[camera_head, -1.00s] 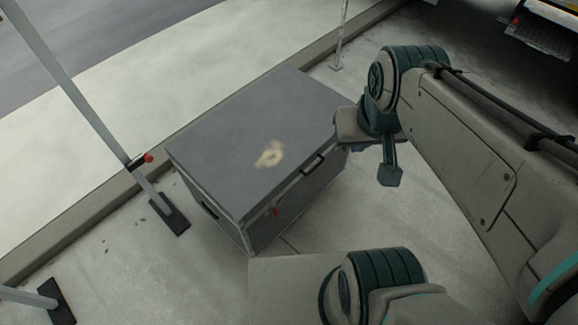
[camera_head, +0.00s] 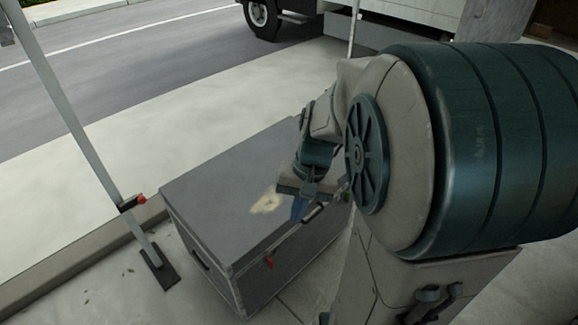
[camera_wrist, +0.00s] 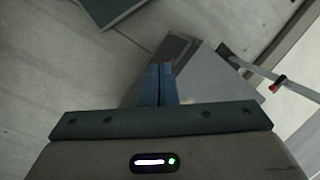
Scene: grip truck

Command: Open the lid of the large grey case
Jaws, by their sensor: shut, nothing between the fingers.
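The large grey case (camera_head: 222,178) stands on the pavement with its lid down. A pale tan patch marks its top. A dark handle (camera_head: 313,214) and a red latch (camera_head: 268,263) show on its front side. My gripper (camera_head: 298,209) is at the front edge of the lid, close to the handle; I cannot tell whether it touches. In the wrist view, the blue fingers of my gripper (camera_wrist: 158,84) are together with nothing between them, and the case (camera_wrist: 205,78) lies beyond them. My arm hides the case's right end.
A grey pole on a dark foot (camera_head: 158,272) stands left of the case, with a red knob on it. A kerb (camera_head: 75,248) runs behind the case. A truck (camera_head: 400,25) stands at the back right. The pavement at front left is clear.

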